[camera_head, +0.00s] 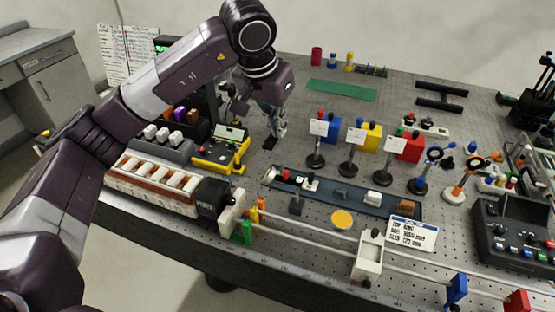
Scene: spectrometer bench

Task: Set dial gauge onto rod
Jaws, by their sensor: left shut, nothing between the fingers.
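My left gripper (272,138) hangs from the arm that comes in from the left. It is shut and empty, pointing down above the bench, right of the yellow device and left of the card stands. I cannot pick out a dial gauge with certainty. A round yellow disc (342,219) lies flat near the front of the bench, but its face is too small to read. Long pale rods (315,238) run along the front edge through a white block (368,256). I cannot tell whether one of these is the task's rod. My right gripper is not in view.
A yellow device (216,152) is left of the gripper. Stands with white cards (318,127) are to its right, before coloured blocks. A blue-grey tray (335,193) lies in front. A black console (515,234) is at right.

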